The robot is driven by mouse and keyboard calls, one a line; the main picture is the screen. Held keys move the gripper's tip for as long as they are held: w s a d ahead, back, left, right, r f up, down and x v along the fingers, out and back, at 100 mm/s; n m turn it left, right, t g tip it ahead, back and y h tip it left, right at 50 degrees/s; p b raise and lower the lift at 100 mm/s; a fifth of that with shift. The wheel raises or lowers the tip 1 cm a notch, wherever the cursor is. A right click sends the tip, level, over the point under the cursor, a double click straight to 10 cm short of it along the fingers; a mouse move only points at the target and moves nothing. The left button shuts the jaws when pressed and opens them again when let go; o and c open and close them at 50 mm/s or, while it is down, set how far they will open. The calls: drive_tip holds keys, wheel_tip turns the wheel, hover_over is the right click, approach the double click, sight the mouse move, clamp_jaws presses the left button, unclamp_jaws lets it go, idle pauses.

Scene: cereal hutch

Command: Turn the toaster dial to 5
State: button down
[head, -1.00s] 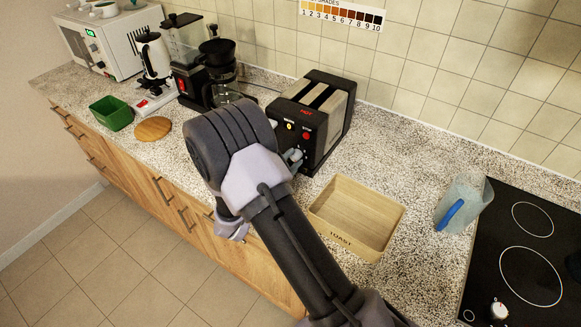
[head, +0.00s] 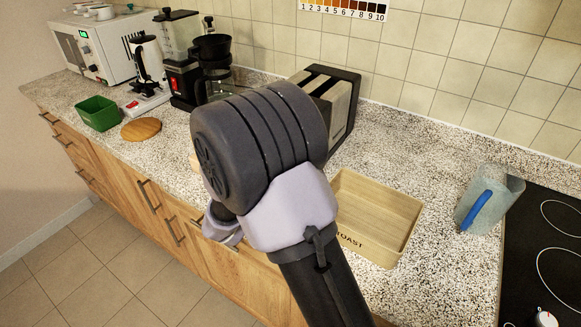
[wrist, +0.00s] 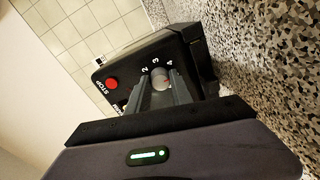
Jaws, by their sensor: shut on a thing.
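The black and silver toaster (head: 345,98) stands against the tiled wall in the head view; my arm hides its front panel. In the wrist view the toaster's dark front (wrist: 127,68) appears turned on its side, with a red STOP button (wrist: 111,84). The grey dial (wrist: 160,77) sits between the fingertips of my gripper (wrist: 161,80), which is shut on it. The numbers 2, 3 and 4 show beside the dial; other numbers are hidden. A small reddish mark shows on the dial, but its exact setting is unclear. My fingers are hidden in the head view.
A wooden TOAST box (head: 385,212) sits right of my arm. A jug with a blue handle (head: 488,200) stands beside the black hob (head: 560,225). A coffee maker (head: 212,65), green bin (head: 98,113) and round board (head: 141,129) are left.

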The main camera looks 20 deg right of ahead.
drive_tip(key=shift+f+m+b, duration=0.1)
drive_tip(key=shift+m+b, duration=0.45)
drive_tip(key=shift+m, duration=1.25)
drive_tip(key=c, duration=1.1)
unclamp_jaws()
drive_tip(key=shift+c, duration=0.2)
drive_tip(key=p+v, duration=0.4)
drive_tip(key=v, duration=1.3)
drive_tip(key=shift+s+f+p, duration=0.1)
drive_tip(key=shift+s+p, duration=0.2)
